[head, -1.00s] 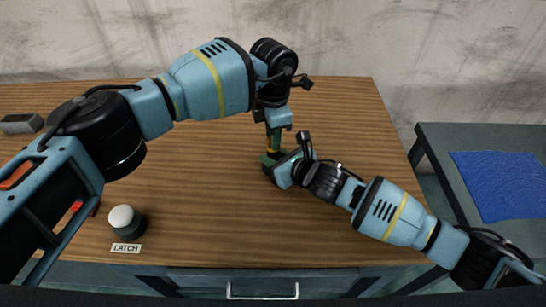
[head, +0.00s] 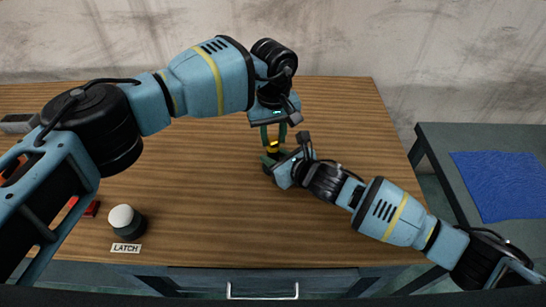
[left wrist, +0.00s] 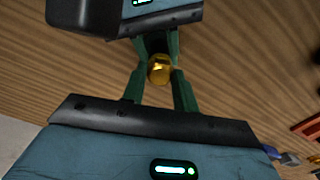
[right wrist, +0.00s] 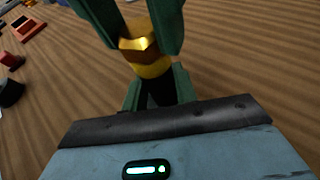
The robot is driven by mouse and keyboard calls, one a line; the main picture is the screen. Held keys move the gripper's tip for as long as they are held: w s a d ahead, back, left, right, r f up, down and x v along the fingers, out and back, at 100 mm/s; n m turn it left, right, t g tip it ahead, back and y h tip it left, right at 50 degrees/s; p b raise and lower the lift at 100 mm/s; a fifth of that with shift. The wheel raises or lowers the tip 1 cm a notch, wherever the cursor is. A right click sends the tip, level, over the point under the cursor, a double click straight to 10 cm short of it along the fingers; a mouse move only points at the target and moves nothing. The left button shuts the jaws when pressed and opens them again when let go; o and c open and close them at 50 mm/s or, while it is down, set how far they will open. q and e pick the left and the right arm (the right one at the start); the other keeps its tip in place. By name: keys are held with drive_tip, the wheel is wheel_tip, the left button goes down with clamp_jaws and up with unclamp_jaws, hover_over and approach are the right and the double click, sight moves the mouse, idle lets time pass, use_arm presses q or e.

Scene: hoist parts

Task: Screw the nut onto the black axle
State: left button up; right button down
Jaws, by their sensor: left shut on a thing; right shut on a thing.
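The nut (right wrist: 137,45) is gold and six-sided; it also shows in the left wrist view (left wrist: 159,69) and small in the head view (head: 272,146). My left gripper (head: 273,134) points down from above and is shut on the nut. Below the nut, in the right wrist view, are a yellow round part and the black axle (right wrist: 160,93), upright between my right gripper's green fingers. My right gripper (head: 268,160) is shut on the axle low over the table. The nut is in line with the axle and looks to touch the yellow part; the thread is hidden.
The wooden table (head: 190,205) is clear around the grippers. A white-topped knob (head: 121,217) stands by a LATCH label (head: 126,248) at the front left. A grey block (head: 17,124) lies far left. A side table with a blue mat (head: 497,185) stands right.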

use_arm(q)
drive_tip(key=m, duration=0.4)
drive_tip(key=shift+m, duration=0.4)
drive_tip(key=m, duration=0.5)
drive_tip(key=o, duration=1.1)
drive_tip(key=shift+r, duration=2.25)
drive_tip(key=shift+c, duration=0.6)
